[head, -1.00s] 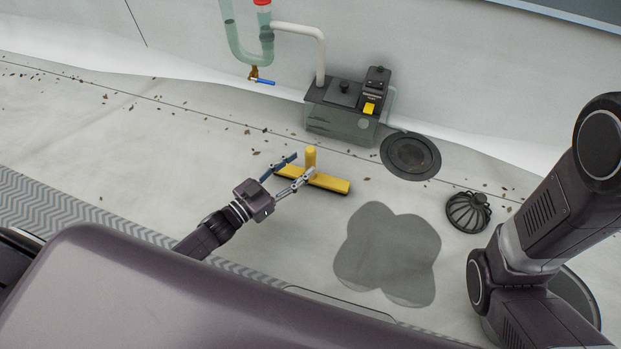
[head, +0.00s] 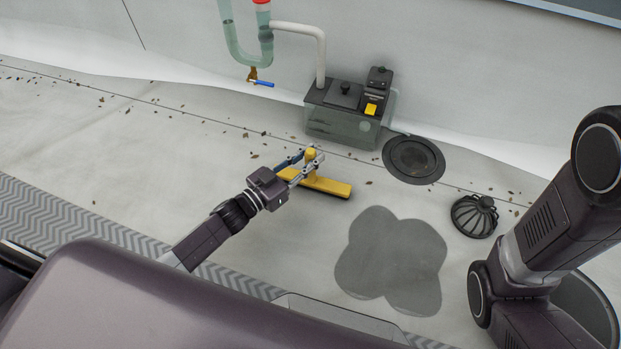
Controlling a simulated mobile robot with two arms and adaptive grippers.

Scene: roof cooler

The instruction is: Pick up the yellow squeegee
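The yellow squeegee (head: 328,186) lies on the pale floor in the middle of the head view, its long bar on the floor and its short handle (head: 310,154) standing up. My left gripper (head: 307,158) reaches in from the left, with its fingers one on each side of the handle. The fingers are much closer together than a wide opening and appear to be against the handle. Part of the bar is hidden behind the gripper. My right arm shows at the right edge, but its gripper is out of view.
A clear tank with a dark lid (head: 347,108) stands behind the squeegee. A round drain (head: 413,160) and a black dome strainer (head: 474,215) are to the right. A wet patch (head: 391,262) lies in front. Leaves are scattered along the wall. The floor on the left is mostly clear.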

